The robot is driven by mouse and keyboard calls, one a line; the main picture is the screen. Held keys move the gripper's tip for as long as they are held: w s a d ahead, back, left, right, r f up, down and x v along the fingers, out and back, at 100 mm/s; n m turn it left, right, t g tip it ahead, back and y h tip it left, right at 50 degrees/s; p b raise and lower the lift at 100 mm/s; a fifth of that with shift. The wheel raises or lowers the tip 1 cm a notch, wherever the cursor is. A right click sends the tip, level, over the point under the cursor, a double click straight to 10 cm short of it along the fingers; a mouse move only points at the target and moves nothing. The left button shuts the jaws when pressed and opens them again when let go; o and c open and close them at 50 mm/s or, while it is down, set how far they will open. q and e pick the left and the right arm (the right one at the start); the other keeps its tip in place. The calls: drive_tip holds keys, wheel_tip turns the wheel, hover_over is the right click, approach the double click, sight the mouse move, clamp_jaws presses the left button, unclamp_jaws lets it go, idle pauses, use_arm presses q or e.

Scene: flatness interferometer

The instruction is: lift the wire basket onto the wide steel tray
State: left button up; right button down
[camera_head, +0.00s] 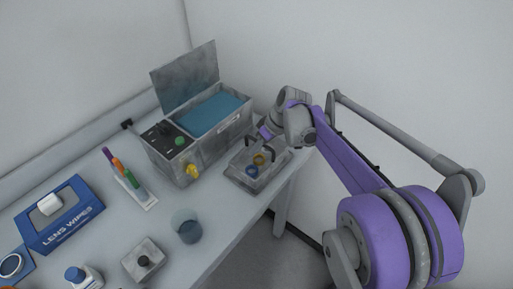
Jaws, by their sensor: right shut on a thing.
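The wide steel tray (240,180) is a shallow grey tray at the table's right edge, right of the ultrasonic-type grey bath. A small blue ring (251,171) and a yellow ring (259,159) show in or over it. The wire basket's thin wires are too small to make out clearly; it seems to be around these rings, under my right gripper. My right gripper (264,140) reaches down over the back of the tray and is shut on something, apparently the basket. Whether the basket touches the tray floor I cannot tell. My left gripper is out of view.
The grey bath (182,158) with raised lid (185,75), blue inside and a yellow tap (192,171), stands beside the tray. A pen holder (140,192), glass beaker (187,226), knobbed metal block (144,259), bottle (82,276) and lens wipes box (60,215) stand farther left.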

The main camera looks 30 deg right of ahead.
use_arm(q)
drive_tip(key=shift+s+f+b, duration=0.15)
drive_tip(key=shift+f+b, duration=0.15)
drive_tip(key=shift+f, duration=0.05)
use_arm(e)
drive_tip(key=shift+f, duration=0.55)
drive_tip(key=c, duration=0.8)
unclamp_jaws()
